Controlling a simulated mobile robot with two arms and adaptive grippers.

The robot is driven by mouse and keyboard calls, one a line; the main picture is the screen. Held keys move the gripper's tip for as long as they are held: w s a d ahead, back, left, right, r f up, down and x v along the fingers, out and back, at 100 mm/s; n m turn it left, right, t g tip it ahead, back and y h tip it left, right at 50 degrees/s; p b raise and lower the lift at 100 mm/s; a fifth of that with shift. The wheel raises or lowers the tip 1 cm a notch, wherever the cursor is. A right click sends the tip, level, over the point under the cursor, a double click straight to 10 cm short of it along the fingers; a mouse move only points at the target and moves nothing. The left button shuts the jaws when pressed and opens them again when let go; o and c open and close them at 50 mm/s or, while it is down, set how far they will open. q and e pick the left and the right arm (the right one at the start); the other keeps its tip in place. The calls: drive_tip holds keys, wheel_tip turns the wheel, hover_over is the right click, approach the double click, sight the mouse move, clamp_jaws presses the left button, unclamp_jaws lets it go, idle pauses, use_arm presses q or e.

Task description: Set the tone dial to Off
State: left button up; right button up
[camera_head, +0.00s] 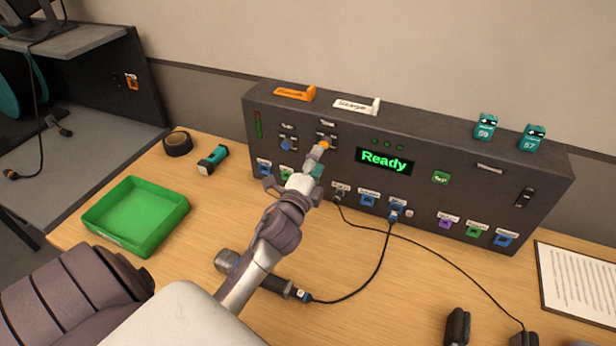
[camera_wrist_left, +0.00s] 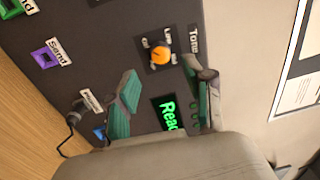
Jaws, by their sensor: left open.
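The tone dial is an orange knob (camera_head: 325,145) on the front of the dark panel, under the "Tone" label. In the left wrist view the orange knob (camera_wrist_left: 160,53) has small position labels around it; I cannot tell surely which one it points at. My left gripper (camera_head: 314,163) is right in front of the panel, just below the knob, and partly covers that area. In the left wrist view the left gripper (camera_wrist_left: 166,87) is open, its teal-padded fingers apart, with the knob beyond the tips and nothing between them. My right gripper is not in view.
The panel (camera_head: 300,120) carries a green "Ready" screen (camera_head: 384,161), a blue knob (camera_head: 287,145), a slider (camera_head: 525,197) and colored sockets with plugged cables. A green tray (camera_head: 135,215), tape roll (camera_head: 177,143) and teal flashlight-like item (camera_head: 212,159) lie left. Cables cross the table in front.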

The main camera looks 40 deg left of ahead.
use_arm(q)
drive_tip(key=v, duration=0.7)
idle(0.4)
